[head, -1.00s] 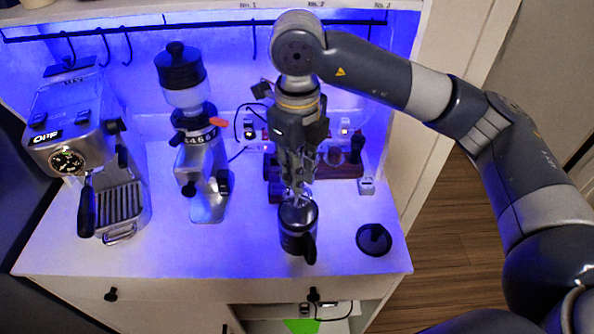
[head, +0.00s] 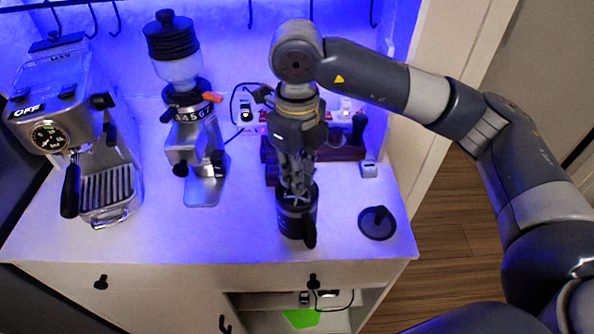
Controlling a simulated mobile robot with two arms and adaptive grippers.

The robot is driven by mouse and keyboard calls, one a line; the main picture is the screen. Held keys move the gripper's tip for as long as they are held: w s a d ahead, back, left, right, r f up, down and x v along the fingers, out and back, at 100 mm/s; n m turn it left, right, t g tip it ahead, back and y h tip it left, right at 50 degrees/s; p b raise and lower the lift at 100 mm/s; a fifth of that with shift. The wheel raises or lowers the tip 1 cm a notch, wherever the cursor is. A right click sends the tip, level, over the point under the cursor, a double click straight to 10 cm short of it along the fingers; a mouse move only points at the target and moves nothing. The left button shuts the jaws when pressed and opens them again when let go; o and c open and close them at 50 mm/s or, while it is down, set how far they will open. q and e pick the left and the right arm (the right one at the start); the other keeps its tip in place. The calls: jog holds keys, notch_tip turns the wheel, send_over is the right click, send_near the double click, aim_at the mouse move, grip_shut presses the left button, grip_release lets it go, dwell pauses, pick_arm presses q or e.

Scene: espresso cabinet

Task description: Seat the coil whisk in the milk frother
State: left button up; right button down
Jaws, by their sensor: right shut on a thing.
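The milk frother (head: 292,222) is a dark cylindrical jug with a black handle at its front right, upright on the counter. My right gripper (head: 297,186) points straight down at the frother's open mouth, with its fingertips at about rim height. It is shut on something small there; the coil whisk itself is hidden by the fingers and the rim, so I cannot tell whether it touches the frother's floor. A round black lid (head: 376,223) with a knob lies on the counter to the right of the frother. My left gripper is not in view.
An espresso machine (head: 80,130) and a coffee grinder (head: 190,120) stand to the left. A dark wooden stand (head: 340,148) and a small white box (head: 369,169) are behind the frother. The front counter is clear, with drawers and an open shelf below.

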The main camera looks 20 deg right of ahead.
jog(key=shift+f+b, duration=1.75)
jog(key=shift+f, duration=0.4)
jog(key=c, duration=1.5)
grip_release()
jog(key=shift+r, duration=0.25)
notch_tip(320, 180, up, 12)
jog(key=shift+f, duration=0.2)
